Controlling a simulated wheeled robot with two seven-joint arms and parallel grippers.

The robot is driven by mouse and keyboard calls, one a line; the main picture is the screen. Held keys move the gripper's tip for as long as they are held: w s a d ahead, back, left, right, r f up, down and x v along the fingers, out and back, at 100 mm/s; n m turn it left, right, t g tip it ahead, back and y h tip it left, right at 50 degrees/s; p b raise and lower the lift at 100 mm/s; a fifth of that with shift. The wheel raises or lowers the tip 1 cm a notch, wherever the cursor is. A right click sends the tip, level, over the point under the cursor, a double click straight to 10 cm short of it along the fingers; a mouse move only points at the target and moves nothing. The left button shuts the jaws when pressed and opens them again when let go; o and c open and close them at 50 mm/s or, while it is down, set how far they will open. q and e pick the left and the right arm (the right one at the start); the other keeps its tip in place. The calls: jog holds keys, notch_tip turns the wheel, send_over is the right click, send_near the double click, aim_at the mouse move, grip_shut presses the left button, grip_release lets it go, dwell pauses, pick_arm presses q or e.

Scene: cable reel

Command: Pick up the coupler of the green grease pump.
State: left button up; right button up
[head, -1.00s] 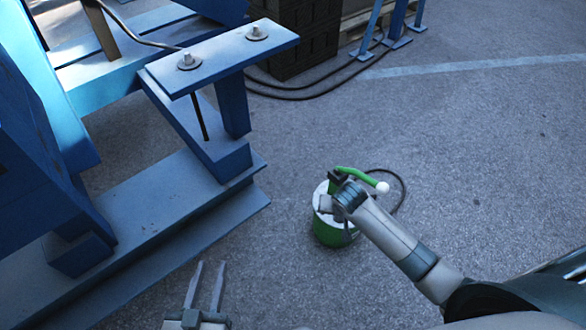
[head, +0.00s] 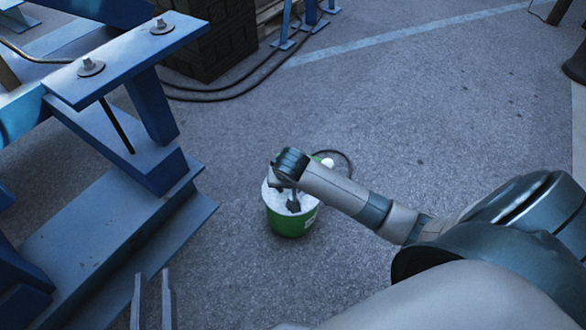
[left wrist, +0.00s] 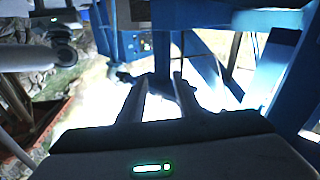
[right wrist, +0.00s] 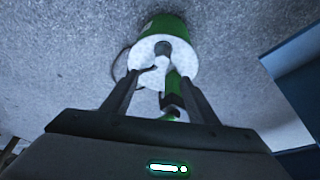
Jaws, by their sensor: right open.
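The green grease pump (head: 290,222) stands on the floor at the middle of the head view, with a pale top. In the right wrist view the pump (right wrist: 160,30) shows its green body, pale top and a green handle (right wrist: 173,82). A black hose (head: 347,157) curves behind it. I cannot make out the coupler for certain. My right gripper (right wrist: 158,82) is open, with the pump's top and handle seen between its fingers; its wrist hides part of the pump in the head view. My left gripper (head: 152,275) is open and empty at the lower left.
A blue steel frame (head: 110,185) with a bolted plate fills the left side. A dark crate stack (head: 215,40) and black cables (head: 225,98) lie behind it. Open asphalt (head: 430,120) lies right of and beyond the pump.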

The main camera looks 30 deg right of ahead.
jog(key=b+x, duration=0.4)
jog(key=x, duration=0.6)
jog(key=shift+d+f, duration=0.1)
jog(key=shift+f, duration=0.15)
pick_arm(q)
jog(key=s+a+r+t+h, duration=0.2)
jog(key=r+t, duration=0.6)
jog(key=r, duration=0.4)
jog(key=shift+s+r, duration=0.15)
jog(key=shift+s, duration=0.5)
pick_arm(e)
jog(key=shift+w+d+f, duration=0.1)
jog(key=shift+w+f, duration=0.1)
jog(key=shift+f, duration=0.1)
